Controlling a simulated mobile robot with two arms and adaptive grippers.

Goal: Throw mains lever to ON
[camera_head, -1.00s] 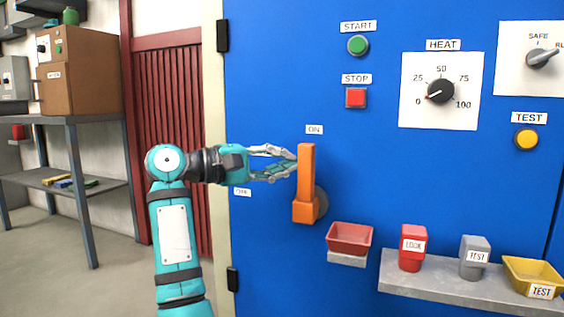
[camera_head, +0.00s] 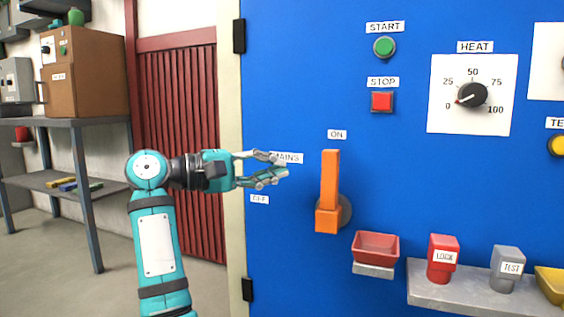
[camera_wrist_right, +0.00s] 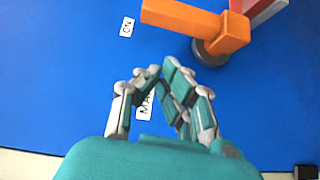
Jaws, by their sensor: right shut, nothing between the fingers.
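The mains lever (camera_head: 330,182) is an orange bar on a grey round pivot on the blue panel. It stands upright, its upper end just below the ON label (camera_head: 337,134). The MAINS label (camera_head: 290,158) is partly hidden by my right gripper (camera_head: 281,165). That gripper is shut and empty, left of the lever with a clear gap between them. In the right wrist view the fingers (camera_wrist_right: 163,75) are in front of the MAINS label, and the lever (camera_wrist_right: 185,18) is above them, apart from them. The OFF label (camera_head: 260,199) is below the gripper. My left gripper is not in view.
A red tray (camera_head: 376,246) is mounted low right of the lever. A grey shelf (camera_head: 450,296) holds a red LOCK block (camera_head: 443,259) and a grey TEST block (camera_head: 507,268). START (camera_head: 384,47) and STOP (camera_head: 382,101) buttons are above. A red slatted door (camera_head: 180,140) is left.

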